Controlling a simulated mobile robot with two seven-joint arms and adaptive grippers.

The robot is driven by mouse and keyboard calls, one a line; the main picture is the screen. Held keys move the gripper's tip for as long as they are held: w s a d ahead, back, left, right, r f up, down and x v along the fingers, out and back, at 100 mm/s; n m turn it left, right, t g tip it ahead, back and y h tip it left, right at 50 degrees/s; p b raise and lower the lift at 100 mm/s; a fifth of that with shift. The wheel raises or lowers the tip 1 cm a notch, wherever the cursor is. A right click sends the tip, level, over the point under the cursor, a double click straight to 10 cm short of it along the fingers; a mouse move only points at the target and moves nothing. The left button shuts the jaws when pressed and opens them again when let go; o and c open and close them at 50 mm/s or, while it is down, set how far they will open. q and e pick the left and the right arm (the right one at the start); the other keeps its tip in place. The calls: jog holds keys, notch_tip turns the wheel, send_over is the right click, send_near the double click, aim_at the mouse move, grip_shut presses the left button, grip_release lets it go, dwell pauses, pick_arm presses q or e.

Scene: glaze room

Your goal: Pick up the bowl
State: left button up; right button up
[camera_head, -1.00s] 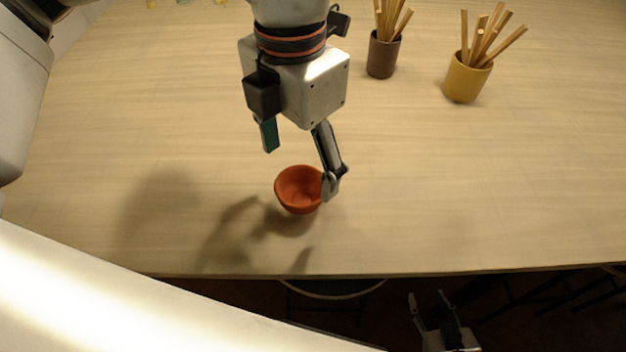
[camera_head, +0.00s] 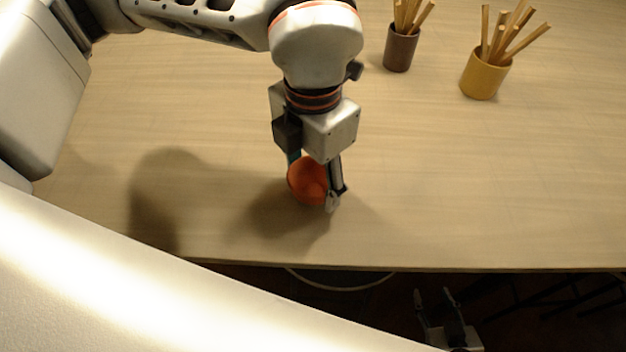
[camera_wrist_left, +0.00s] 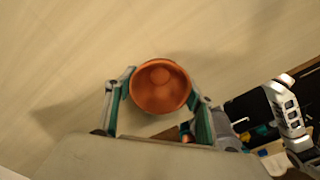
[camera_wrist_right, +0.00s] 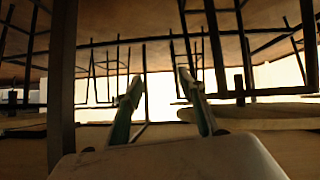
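The bowl (camera_head: 308,182) is small, round and orange-red. It appears to rest on the wooden table near its front edge. My left gripper (camera_head: 315,182) comes down over it from above, with one finger on each side of the bowl. In the left wrist view the bowl (camera_wrist_left: 160,87) sits mouth towards the camera between the spread fingers of the left gripper (camera_wrist_left: 161,82). The fingertips are very close to its sides; contact cannot be made out. My right gripper (camera_head: 434,296) is open and empty below the table edge; it also shows in the right wrist view (camera_wrist_right: 159,75).
A brown cup (camera_head: 400,50) and a yellow cup (camera_head: 484,76), both holding wooden sticks, stand at the back of the table (camera_head: 480,190). The table is clear to the right of the bowl. Dark metal frames (camera_wrist_right: 225,50) stand around the right gripper.

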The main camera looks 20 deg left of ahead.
aim_at(313, 190)
pick_arm(q)
jog(key=c, duration=0.4)
jog(key=shift+r, duration=0.1)
notch_tip(313, 190, up, 20)
jog(key=shift+f+p, duration=0.1)
jog(key=shift+p, duration=0.45)
